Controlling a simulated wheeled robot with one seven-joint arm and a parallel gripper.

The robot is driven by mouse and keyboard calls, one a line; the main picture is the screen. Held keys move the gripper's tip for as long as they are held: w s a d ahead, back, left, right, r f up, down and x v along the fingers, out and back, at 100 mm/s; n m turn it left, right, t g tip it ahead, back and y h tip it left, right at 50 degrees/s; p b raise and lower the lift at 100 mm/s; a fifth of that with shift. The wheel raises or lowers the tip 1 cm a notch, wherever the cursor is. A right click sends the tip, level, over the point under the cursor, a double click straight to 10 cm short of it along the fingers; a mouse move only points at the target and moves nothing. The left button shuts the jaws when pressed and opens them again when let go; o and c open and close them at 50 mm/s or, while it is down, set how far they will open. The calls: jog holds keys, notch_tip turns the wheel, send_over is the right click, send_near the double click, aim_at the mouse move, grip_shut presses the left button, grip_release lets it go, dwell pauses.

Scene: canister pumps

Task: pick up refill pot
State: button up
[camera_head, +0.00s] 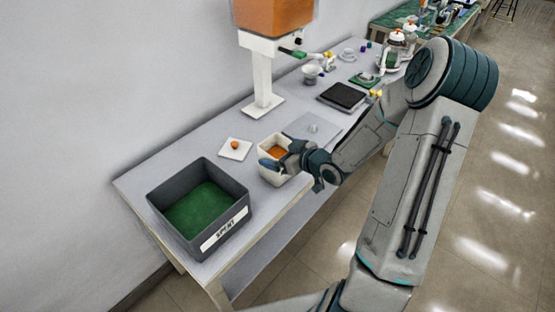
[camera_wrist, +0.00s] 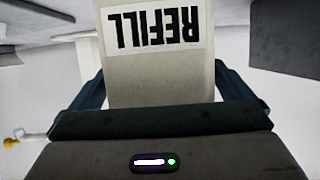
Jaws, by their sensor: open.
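The refill pot (camera_head: 268,142) is a cream square pot with orange contents, standing on the grey table near its front edge. In the wrist view the pot (camera_wrist: 158,75) shows its pale side with a white label reading REFILL, upside down in the picture. My gripper (camera_head: 277,165) is at the pot's near side, and one dark blue finger shows in front of it. In the wrist view my gripper is open, with its dark blue fingers on either side of the pot. The fingertips are hidden behind the pot, and I cannot tell whether they touch it.
A dark grey bin (camera_head: 199,207) with a green floor and a label stands at the table's left end. A dispenser (camera_head: 262,85) with an orange tank stands at the back. A black scale (camera_head: 342,96) is further right.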

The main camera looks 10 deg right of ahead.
jog(key=shift+x, duration=0.9)
jog(key=c, duration=1.2)
jog(key=shift+c, duration=0.3)
jog(key=shift+r, duration=0.1)
